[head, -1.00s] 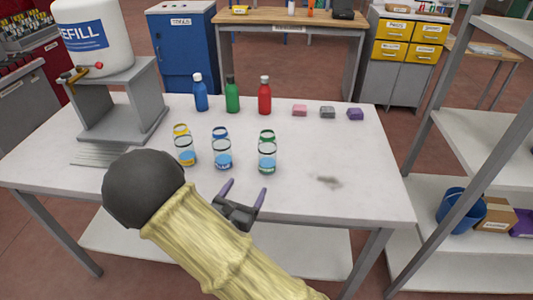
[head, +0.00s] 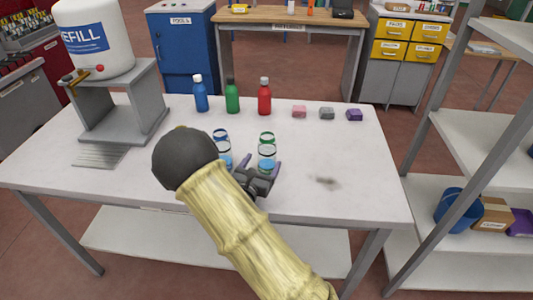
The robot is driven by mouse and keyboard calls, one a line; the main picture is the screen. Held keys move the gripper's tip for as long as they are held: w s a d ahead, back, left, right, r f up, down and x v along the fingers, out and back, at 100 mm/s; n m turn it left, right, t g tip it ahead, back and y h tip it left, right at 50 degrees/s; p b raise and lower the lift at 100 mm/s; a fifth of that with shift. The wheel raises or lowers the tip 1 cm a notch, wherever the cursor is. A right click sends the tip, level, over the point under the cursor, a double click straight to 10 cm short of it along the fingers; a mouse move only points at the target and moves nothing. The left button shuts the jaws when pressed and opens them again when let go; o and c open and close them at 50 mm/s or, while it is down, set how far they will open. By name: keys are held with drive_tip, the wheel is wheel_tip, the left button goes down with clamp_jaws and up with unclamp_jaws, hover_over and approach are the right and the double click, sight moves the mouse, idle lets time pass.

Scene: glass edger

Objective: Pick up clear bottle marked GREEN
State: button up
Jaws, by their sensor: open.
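The clear bottle with a green rim (head: 267,151) stands upright on the white table, with blue liquid low inside. A similar clear bottle with a blue rim (head: 222,136) stands to its left, partly hidden by my arm. My gripper (head: 260,164) is open at the near side of the green-rimmed bottle, its purple fingers to either side of the bottle's lower part in the picture. I cannot tell whether they touch it or how far they reach around it. My wrist hides the yellow-rimmed clear bottle.
Blue (head: 200,94), green (head: 232,96) and red (head: 264,96) opaque bottles stand farther back. Several small sponges (head: 327,113) lie right of them. A refill tank (head: 95,38) on a grey stand is at left. The table (head: 350,165) is mostly clear at right.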

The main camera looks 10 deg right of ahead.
sight(264, 159)
drive_tip(key=shift+w, duration=0.1)
drive_tip(key=shift+w+d+r, duration=0.1)
drive_tip(key=shift+w+d, duration=0.1)
drive_tip(key=shift+p+x, duration=0.65)
drive_tip(key=shift+x, duration=1.7)
drive_tip(key=shift+r, duration=0.1)
drive_tip(key=shift+a, duration=0.1)
drive_tip(key=c, duration=1.1)
